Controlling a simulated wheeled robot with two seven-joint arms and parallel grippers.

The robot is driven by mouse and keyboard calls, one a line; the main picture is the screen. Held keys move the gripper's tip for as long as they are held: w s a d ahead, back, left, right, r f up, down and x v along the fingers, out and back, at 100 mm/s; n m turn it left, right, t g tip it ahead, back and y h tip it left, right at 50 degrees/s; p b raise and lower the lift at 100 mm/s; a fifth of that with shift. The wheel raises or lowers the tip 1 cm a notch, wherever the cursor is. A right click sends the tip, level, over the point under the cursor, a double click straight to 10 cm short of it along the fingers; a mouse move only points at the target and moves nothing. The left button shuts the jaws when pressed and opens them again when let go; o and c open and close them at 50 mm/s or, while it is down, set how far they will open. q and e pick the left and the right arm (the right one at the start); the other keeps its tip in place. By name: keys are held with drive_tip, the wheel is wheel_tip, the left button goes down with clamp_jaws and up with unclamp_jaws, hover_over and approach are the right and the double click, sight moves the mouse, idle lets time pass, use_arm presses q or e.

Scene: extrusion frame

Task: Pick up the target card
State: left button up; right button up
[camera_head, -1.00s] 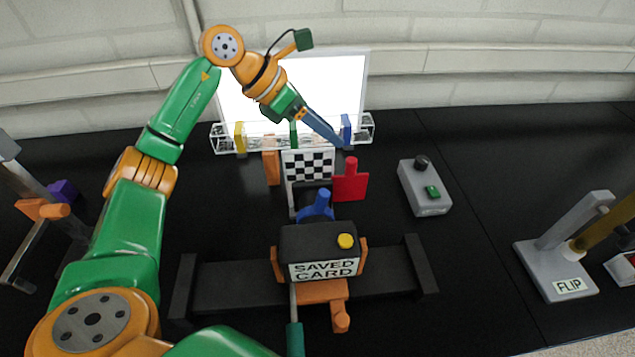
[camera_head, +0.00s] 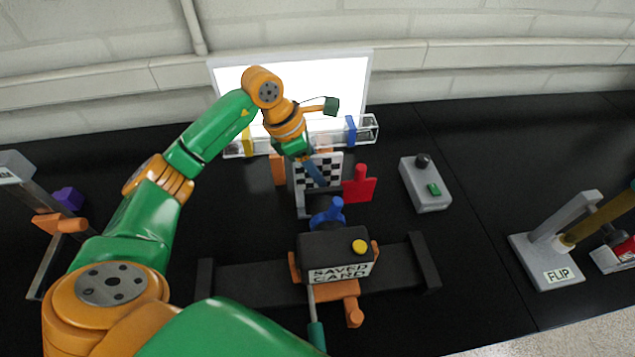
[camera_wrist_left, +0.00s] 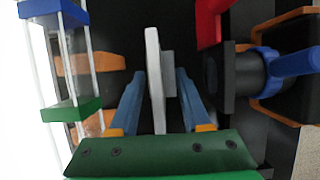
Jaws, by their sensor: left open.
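The target card (camera_head: 331,163), with a black-and-white checkerboard face, stands upright behind the black camera box labelled SAVED CARD (camera_head: 336,254). In the left wrist view the card (camera_wrist_left: 154,65) shows edge-on as a thin pale plate with a smaller grey piece on its side. My left gripper (camera_head: 314,172) is at the card and hides part of its checkerboard. In the wrist view its two blue fingers (camera_wrist_left: 157,82) are open, one on each side of the card, with visible gaps. My right gripper is not in view.
A red paddle (camera_head: 359,186) and the blue-knobbed lens (camera_head: 329,212) are close by. A grey button box (camera_head: 426,185) and the FLIP stand (camera_head: 545,265) stand right.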

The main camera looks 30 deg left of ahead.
use_arm(q)
drive_tip(key=shift+w+f, duration=0.15)
drive_tip(key=shift+f, duration=0.05)
clamp_jaws()
idle(1.2)
